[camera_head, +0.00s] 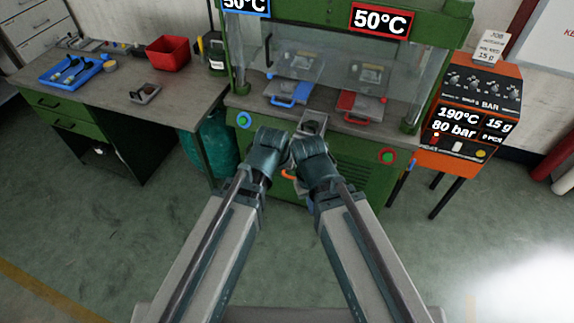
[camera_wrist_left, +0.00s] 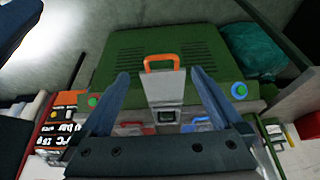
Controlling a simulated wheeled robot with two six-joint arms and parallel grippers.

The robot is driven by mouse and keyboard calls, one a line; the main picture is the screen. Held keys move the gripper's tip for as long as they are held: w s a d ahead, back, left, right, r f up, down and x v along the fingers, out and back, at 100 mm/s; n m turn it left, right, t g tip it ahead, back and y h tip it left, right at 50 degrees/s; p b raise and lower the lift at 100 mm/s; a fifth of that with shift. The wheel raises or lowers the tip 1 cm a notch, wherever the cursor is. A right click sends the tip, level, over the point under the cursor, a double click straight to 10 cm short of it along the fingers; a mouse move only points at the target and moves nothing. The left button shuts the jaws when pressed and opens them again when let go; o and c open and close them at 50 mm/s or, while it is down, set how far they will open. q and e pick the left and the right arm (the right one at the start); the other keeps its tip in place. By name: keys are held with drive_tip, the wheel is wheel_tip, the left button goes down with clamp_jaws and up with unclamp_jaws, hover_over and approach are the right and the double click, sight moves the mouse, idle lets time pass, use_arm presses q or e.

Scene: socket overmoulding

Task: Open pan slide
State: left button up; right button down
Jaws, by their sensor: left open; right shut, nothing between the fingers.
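The pan slide (camera_wrist_left: 160,88) is a pale grey plate with an orange handle (camera_wrist_left: 162,56) at its outer end and a dark square recess, on the front of the green machine. In the head view its orange handle (camera_head: 288,175) shows only partly, between my two wrists. My left gripper (camera_wrist_left: 160,76) is open, with one finger on each side of the slide in the wrist view; I see nothing held. In the head view my left gripper (camera_head: 266,146) hides its own fingers. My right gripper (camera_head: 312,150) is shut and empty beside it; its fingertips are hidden.
The green machine (camera_head: 350,178) holds blue-handled (camera_head: 287,98) and red-handled (camera_head: 362,106) moulds behind clear guards. An orange control unit (camera_head: 470,115) stands at right. A workbench (camera_head: 110,95) with a red bin (camera_head: 168,53) and blue tray (camera_head: 70,70) is at left.

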use_arm(q)
drive_tip(key=p+v, duration=0.2)
drive_tip(key=v, duration=0.2)
drive_tip(key=shift+r+p, duration=0.1)
drive_tip(key=shift+p, duration=0.25)
use_arm(e)
wheel_tip(320, 180, up, 4)
drive_tip(key=shift+f, duration=0.1)
use_arm(q)
drive_tip(key=s+a+f+n+g+y, duration=0.1)
drive_tip(key=s+a+n+g, duration=0.1)
drive_tip(key=a, duration=0.5)
drive_tip(key=s+a+f+n+g, duration=0.1)
drive_tip(key=s+a+n, duration=0.1)
drive_tip(key=a, duration=0.6)
drive_tip(key=s+d+m+g+y, duration=0.1)
drive_tip(key=s+d+m, duration=0.3)
drive_tip(key=d, duration=0.7)
drive_tip(key=shift+s+d+r+y, duration=0.2)
drive_tip(key=shift+s+y, duration=0.1)
drive_tip(key=shift+s, duration=0.5)
drive_tip(key=shift+a, duration=0.25)
use_arm(e)
drive_tip(key=shift+a, duration=0.25)
